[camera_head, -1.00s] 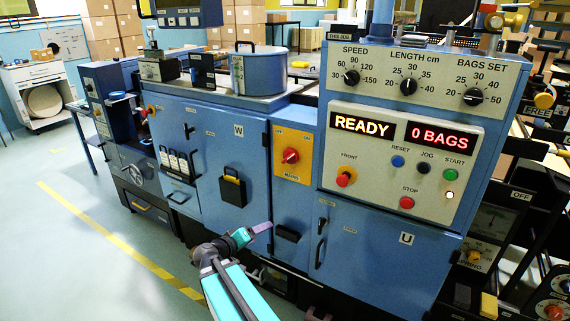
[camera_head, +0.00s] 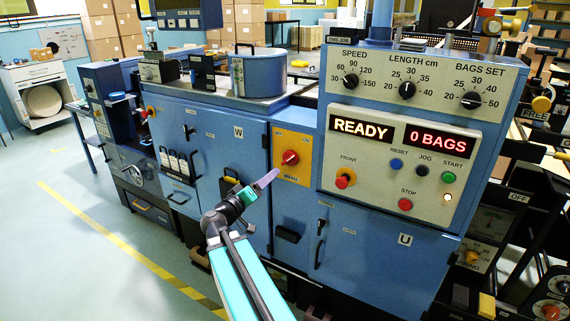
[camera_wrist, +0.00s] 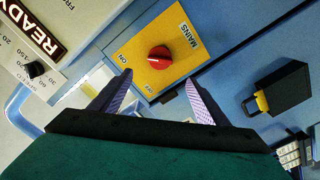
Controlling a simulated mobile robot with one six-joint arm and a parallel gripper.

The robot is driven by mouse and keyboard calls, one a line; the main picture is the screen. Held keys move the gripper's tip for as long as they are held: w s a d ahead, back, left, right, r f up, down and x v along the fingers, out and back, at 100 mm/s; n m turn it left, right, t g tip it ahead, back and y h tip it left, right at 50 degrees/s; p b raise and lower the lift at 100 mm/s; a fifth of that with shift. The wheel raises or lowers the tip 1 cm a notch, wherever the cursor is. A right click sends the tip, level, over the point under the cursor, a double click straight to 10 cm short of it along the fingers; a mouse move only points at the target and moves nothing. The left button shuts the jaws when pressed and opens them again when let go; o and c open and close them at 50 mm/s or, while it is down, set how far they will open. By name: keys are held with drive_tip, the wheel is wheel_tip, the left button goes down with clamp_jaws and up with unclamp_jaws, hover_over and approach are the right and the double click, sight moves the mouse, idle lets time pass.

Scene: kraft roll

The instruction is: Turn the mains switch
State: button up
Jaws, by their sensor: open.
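The mains switch (camera_head: 290,157) is a red rotary knob on a yellow plate (camera_head: 291,173) on the blue machine's front. In the wrist view the red knob (camera_wrist: 159,57) shows between and beyond my fingers, with ON and OFF marks on the plate. My gripper (camera_head: 266,180) is just left of and below the switch in the head view. In the wrist view its two purple fingers (camera_wrist: 159,95) are spread apart with nothing between them. They appear short of the knob and not touching it.
The control panel (camera_head: 400,157) right of the switch reads READY and 0 BAGS. A dark holder (camera_head: 232,182) sits on the door left of the switch; it also shows in the wrist view (camera_wrist: 280,92). A dark handle (camera_head: 287,234) juts out below the yellow plate.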

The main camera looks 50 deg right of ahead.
sight(286, 161)
drive_tip(key=p+x, duration=0.4)
drive_tip(key=x, duration=0.9)
drive_tip(key=shift+d+p, duration=0.35)
drive_tip(key=c, duration=1)
